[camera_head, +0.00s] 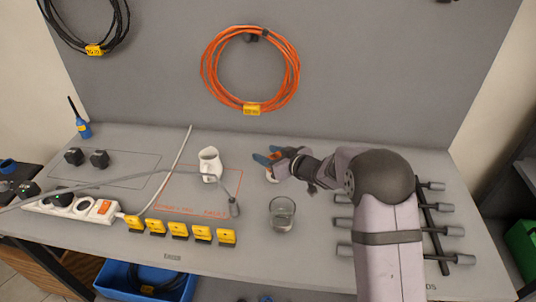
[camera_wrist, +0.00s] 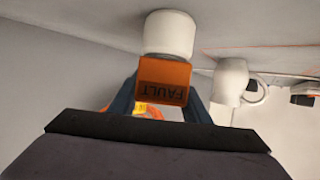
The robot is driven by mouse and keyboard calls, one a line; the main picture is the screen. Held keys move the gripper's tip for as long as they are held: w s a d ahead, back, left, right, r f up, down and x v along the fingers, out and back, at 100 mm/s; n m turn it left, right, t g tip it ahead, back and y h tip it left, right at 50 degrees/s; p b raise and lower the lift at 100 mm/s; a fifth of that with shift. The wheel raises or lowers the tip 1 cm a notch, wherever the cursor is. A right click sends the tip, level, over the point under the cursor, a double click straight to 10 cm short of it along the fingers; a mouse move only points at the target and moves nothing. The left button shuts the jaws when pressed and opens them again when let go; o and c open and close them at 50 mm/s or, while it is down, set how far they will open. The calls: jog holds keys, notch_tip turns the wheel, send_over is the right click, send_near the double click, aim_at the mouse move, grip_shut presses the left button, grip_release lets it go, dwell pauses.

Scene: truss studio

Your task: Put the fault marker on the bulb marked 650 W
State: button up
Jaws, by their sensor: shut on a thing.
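My gripper (camera_head: 277,160) is above the table, right of the white mug-like object (camera_head: 210,163). In the wrist view its dark blue fingers (camera_wrist: 158,100) are shut on an orange marker (camera_wrist: 163,80) reading FAULT, upside down in that view. A plain white rounded object (camera_wrist: 170,35) shows right beyond the marker; whether they touch, I cannot tell. In the head view only a small white part (camera_head: 270,175) of something shows beside the fingertips. I can read no 650 W mark and cannot tell which thing is that bulb.
A clear glass (camera_head: 282,213) stands in front of my gripper. Several yellow tags (camera_head: 179,231) line the front. Black plugs (camera_head: 99,158) sit at left. Dark rods with grey ends (camera_head: 456,231) lie at right.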

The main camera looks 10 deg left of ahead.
jog(key=shift+f, duration=0.15)
jog(key=o, duration=1)
jog(key=shift+o, duration=0.2)
jog(key=shift+d+r, duration=0.1)
jog(key=shift+r, duration=0.1)
jog(key=b+v, duration=0.1)
jog(key=v, duration=1)
jog(key=shift+s+d+r, duration=0.2)
jog(key=shift+s, duration=0.15)
